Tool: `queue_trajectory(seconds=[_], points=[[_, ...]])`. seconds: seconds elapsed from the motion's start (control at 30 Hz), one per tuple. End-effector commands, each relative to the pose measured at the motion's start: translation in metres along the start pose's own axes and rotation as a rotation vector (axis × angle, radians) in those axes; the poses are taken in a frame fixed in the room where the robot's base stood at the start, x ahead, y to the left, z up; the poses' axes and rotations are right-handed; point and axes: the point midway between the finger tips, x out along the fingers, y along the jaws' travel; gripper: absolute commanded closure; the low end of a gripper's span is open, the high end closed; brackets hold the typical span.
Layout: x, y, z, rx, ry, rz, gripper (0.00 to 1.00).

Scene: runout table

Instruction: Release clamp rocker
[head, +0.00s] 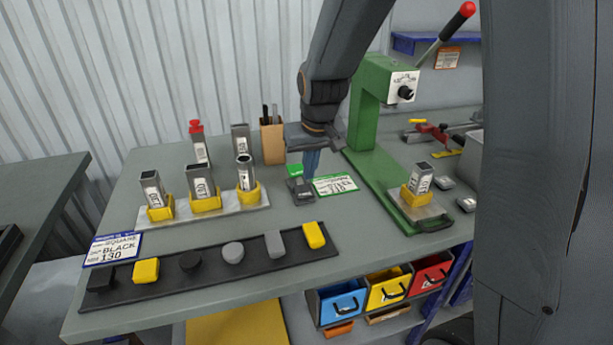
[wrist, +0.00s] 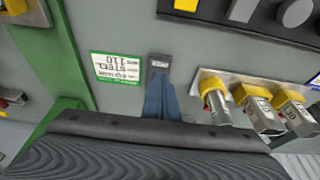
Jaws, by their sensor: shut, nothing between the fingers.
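A small dark grey block with a light label, which looks like the clamp rocker (head: 299,190), sits on the table left of the green press. It also shows in the wrist view (wrist: 158,63), just beyond my fingertips. A green piece (head: 294,170) shows behind it; I cannot tell if it is part of the rocker. My gripper (head: 312,174) points down with its blue fingers together and empty, close beside the block. In the wrist view, my gripper (wrist: 158,84) reaches the block's near edge; I cannot tell whether they touch. The rocker's tilt is unclear.
The green press (head: 366,115) stands right, a tube in a yellow cap (head: 418,188) on its plate. A green-edged card (head: 335,185) lies beside the block. Left are a rack (head: 225,216) of capped tubes and a black strip (head: 210,265) of plugs.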

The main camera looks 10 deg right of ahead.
Motion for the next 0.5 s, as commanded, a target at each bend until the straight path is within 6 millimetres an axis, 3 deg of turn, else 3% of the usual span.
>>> queue_trajectory(seconds=[0.3,0.5], points=[[-0.042,0.000,0.011,-0.001,0.003,0.000,1.00],[-0.055,0.000,0.016,0.000,0.001,0.000,1.00]])
